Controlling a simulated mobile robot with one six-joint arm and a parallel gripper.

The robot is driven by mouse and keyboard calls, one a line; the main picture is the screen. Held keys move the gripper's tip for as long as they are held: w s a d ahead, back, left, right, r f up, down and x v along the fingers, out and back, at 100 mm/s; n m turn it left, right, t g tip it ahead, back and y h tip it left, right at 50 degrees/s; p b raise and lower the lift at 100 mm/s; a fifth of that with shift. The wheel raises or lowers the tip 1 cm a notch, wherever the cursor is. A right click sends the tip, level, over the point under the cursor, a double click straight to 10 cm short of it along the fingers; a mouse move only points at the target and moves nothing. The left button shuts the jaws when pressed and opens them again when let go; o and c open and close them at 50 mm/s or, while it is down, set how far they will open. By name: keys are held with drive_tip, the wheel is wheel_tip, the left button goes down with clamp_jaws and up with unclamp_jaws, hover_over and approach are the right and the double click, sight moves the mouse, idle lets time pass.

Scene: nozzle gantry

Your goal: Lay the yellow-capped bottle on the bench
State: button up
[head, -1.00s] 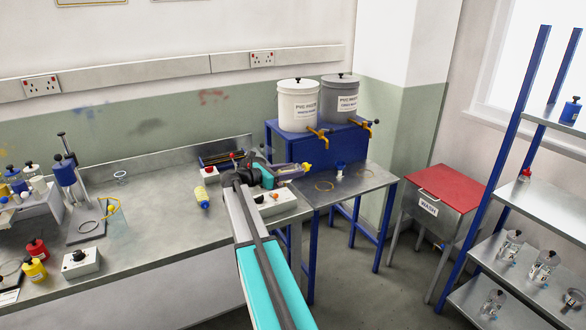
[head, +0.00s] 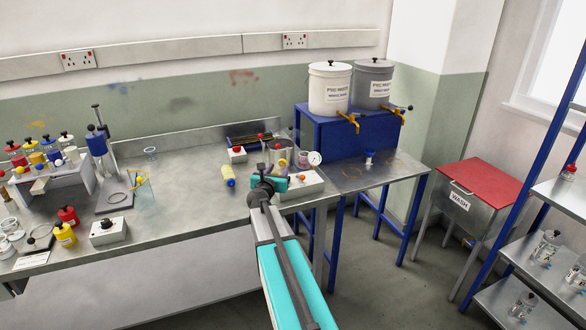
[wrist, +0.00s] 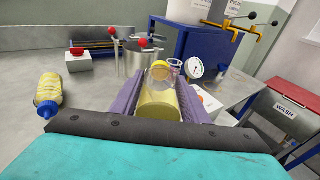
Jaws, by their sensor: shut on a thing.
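The yellow-capped bottle (wrist: 158,105) is between the purple jaws of my gripper (wrist: 161,90) in the wrist view. It is clear with pale yellow contents, and its yellow cap points away from the wrist. My gripper is shut on it. In the head view my gripper (head: 280,174) is over the right end of the grey bench (head: 180,215), near a white control box. The bottle is hard to make out there, and I cannot tell its height above the bench.
A yellow bottle with a blue cap (head: 228,176) lies on the bench left of my gripper; it also shows in the wrist view (wrist: 48,95). A metal pot (wrist: 138,58) and a dial gauge (head: 314,158) stand beyond the jaws. Bare bench lies further left.

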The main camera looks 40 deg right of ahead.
drive_tip(key=a+f+n+t+y, duration=0.1)
drive_tip(key=a+n+t+y, duration=0.1)
drive_tip(key=a, duration=0.6)
drive_tip(key=w+a+f+n+t+y+b, duration=0.1)
drive_tip(key=a+n+t+y, duration=0.1)
drive_tip(key=a+n+y, duration=0.3)
drive_tip(key=w+a+f+n+t+y, duration=0.1)
drive_tip(key=a+n+t+y, duration=0.1)
drive_tip(key=a+y, duration=0.4)
drive_tip(key=shift+a+f+n+b, duration=0.2)
drive_tip(key=shift+a+n, duration=0.25)
drive_tip(key=shift+a, duration=0.8)
drive_tip(key=shift+a+f+n+b, duration=0.15)
drive_tip(key=shift+a+n, duration=0.3)
drive_tip(key=shift+a, duration=0.75)
drive_tip(key=s+a+n+g+y, duration=0.3)
drive_tip(key=s+a+n+y, duration=0.2)
drive_tip(key=a, duration=0.5)
drive_tip(key=s+a+n+g+y, duration=0.3)
drive_tip(key=s+a+n+y, duration=0.2)
drive_tip(key=s+a+y, duration=0.3)
drive_tip(key=s+a, duration=0.1)
drive_tip(key=a, duration=0.2)
drive_tip(key=shift+s+a, duration=0.15)
drive_tip(key=shift+a, duration=0.05)
